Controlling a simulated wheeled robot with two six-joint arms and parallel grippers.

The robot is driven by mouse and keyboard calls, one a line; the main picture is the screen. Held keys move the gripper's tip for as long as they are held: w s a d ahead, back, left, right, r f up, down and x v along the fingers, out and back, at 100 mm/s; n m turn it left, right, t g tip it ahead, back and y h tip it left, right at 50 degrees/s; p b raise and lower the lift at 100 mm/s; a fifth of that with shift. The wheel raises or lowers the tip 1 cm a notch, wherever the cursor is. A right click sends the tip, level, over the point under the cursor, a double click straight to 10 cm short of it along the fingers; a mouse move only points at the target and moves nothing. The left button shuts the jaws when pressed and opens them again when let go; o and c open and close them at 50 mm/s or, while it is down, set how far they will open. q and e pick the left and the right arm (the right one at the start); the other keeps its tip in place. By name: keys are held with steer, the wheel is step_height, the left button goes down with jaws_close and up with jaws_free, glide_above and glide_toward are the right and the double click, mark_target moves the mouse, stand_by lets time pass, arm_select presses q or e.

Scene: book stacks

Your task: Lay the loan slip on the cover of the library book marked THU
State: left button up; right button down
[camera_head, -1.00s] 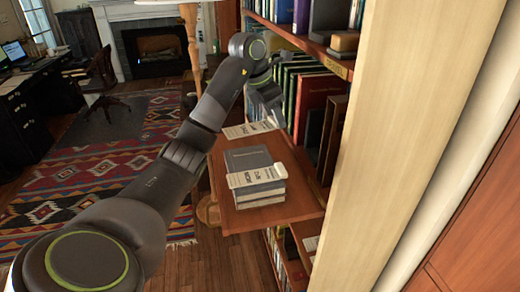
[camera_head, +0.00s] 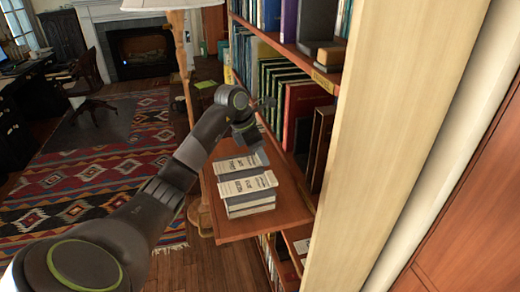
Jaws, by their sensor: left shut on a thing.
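A stack of grey books (camera_head: 252,203) lies on a wooden board (camera_head: 290,207) in front of the bookcase. A white printed label (camera_head: 248,185) crosses the near part of the top cover; its marking is too small to read surely. My left gripper (camera_head: 255,155) is above the far part of the stack, shut on the white loan slip (camera_head: 238,164). The slip shows over the far part of the cover. I cannot tell whether it touches the cover. The finger tips are hard to make out. My right gripper is not in view.
Bookcase shelves with upright books (camera_head: 298,108) stand close to the right of my left gripper. A pale upright panel (camera_head: 410,130) fills the right. A lamp post (camera_head: 183,60) stands behind the board. The board has bare room right of the stack.

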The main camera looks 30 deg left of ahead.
mark_target(249, 162)
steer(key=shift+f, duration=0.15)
arm_select(q)
steer(key=shift+d+f, duration=0.1)
steer(key=shift+f, duration=0.1)
steer(key=o, duration=0.9)
steer(key=shift+r, duration=0.1)
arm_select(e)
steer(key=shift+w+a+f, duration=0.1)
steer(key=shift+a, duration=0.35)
arm_select(q)
steer(key=shift+r, duration=0.1)
steer(key=shift+r, duration=0.2)
steer(key=b+v, duration=0.2)
steer(key=v, duration=0.9)
steer(key=shift+s+r, duration=0.2)
steer(key=shift+r, duration=0.15)
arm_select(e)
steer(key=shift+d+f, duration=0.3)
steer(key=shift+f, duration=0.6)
